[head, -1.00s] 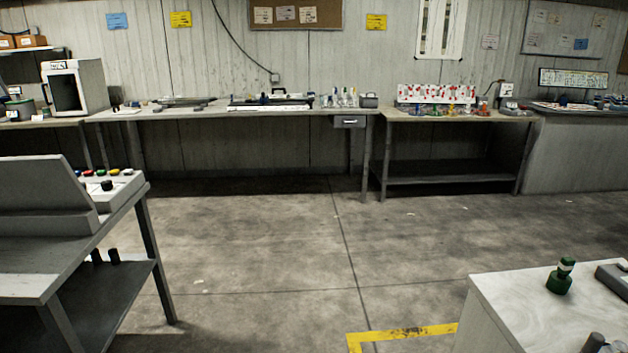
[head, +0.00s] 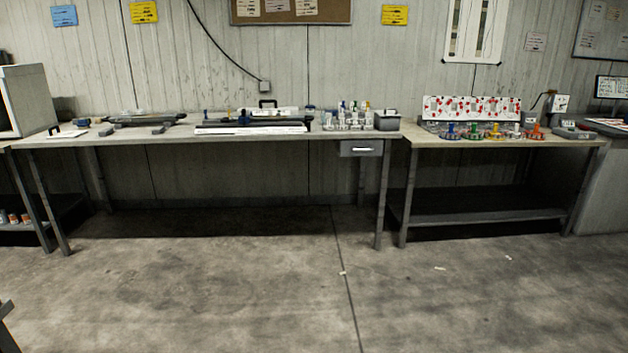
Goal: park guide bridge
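No gripper of mine shows in the head view. A long workbench (head: 225,137) stands against the back wall. On its middle lies a long dark rail-like assembly (head: 250,122) with blue parts and a dark handle-shaped piece (head: 267,103) behind it. A white strip (head: 250,130) lies along its front. A second dark, low assembly (head: 145,119) lies on the left part of the bench, with small grey blocks near it. I cannot tell which piece is the guide bridge at this distance.
A rack of small bottles (head: 347,117) and a grey box (head: 387,120) stand at the bench's right end. A second table (head: 500,143) holds a red-spotted white panel (head: 471,108) and several coloured fittings. A grey cabinet (head: 25,100) is at left. The floor (head: 230,285) ahead is open.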

